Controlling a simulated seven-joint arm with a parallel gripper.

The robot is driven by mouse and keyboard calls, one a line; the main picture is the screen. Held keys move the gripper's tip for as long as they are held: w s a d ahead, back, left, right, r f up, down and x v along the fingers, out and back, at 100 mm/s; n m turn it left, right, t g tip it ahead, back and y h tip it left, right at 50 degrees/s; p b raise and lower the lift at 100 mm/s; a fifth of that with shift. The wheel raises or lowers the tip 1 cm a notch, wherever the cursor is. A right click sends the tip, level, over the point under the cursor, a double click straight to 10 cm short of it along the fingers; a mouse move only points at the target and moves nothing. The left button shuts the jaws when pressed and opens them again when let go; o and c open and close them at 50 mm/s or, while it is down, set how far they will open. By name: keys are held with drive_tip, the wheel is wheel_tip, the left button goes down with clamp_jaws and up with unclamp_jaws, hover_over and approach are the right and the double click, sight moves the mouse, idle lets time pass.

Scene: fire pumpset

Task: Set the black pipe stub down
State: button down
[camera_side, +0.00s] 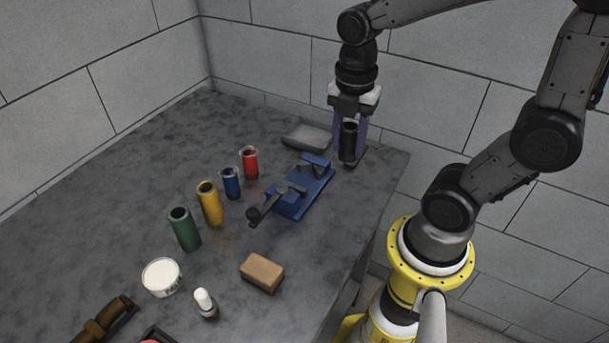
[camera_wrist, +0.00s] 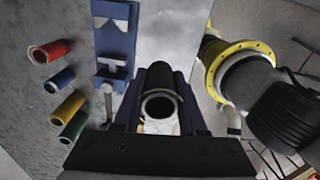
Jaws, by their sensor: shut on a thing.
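The black pipe stub (camera_side: 348,143) is upright between the purple fingers of my gripper (camera_side: 348,150), near the table's far right corner. My gripper points down and is shut on the stub. I cannot tell whether the stub's lower end touches the table. In the wrist view, the stub (camera_wrist: 160,85) shows its round open end between the fingers (camera_wrist: 160,110). The blue vise (camera_side: 306,195) lies on the table, nearer the side camera than the stub and apart from it.
Red (camera_side: 250,163), blue (camera_side: 231,183), yellow (camera_side: 211,206) and green (camera_side: 186,232) stubs stand in a row left of the vise. A grey flat piece (camera_side: 307,137) lies behind it. A brown block (camera_side: 262,272), white tub (camera_side: 161,278) and small bottle (camera_side: 206,304) stand in front.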

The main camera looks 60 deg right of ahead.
drive_tip(key=s, duration=0.4)
hover_over(305, 180)
drive_tip(key=shift+n, duration=0.4)
drive_tip(key=f, duration=0.8)
drive_tip(key=shift+s+f, duration=0.2)
drive_tip(key=shift+f, duration=0.05)
drive_tip(key=shift+w+f, duration=0.15)
drive_tip(key=shift+f, duration=0.7)
drive_tip(key=shift+w+f, duration=0.1)
drive_tip(key=shift+f, duration=0.75)
drive_tip(key=shift+f, duration=0.15)
drive_tip(key=shift+c, duration=2.3)
unclamp_jaws()
